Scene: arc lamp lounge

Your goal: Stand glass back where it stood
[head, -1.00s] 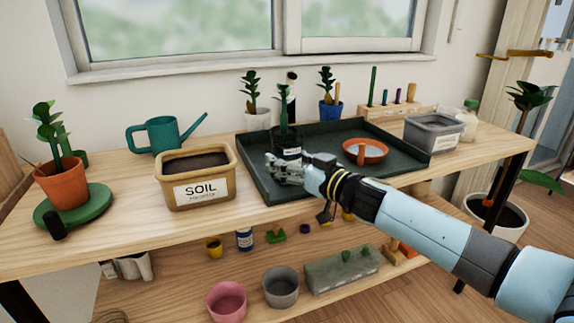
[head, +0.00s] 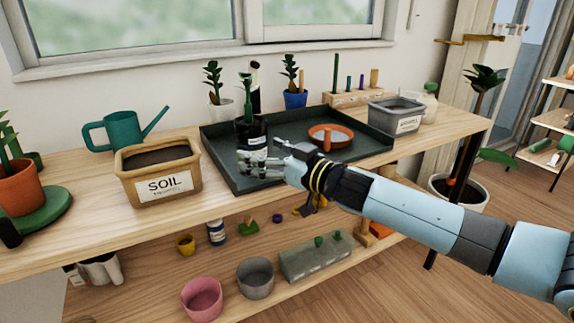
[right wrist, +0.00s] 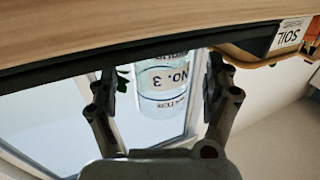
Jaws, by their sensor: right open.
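The glass (head: 251,130) is a dark-looking jar with a pale label and a green cutting in it. It stands upright in the dark green tray (head: 222,171), near its left end. My right gripper (head: 250,163) is open and empty, just in front of the glass in the head view. The right gripper (right wrist: 160,85) has a finger to each side of the glass in the wrist picture; contact cannot be made out. My left gripper is not in view.
A soil tub (head: 160,172) stands left of the tray. An orange saucer (head: 330,136) lies in the tray, right of the glass. Two small potted plants (head: 222,108) (head: 295,99) stand behind. A grey tub (head: 396,115) is at the right, a teal watering can (head: 124,130) at the left.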

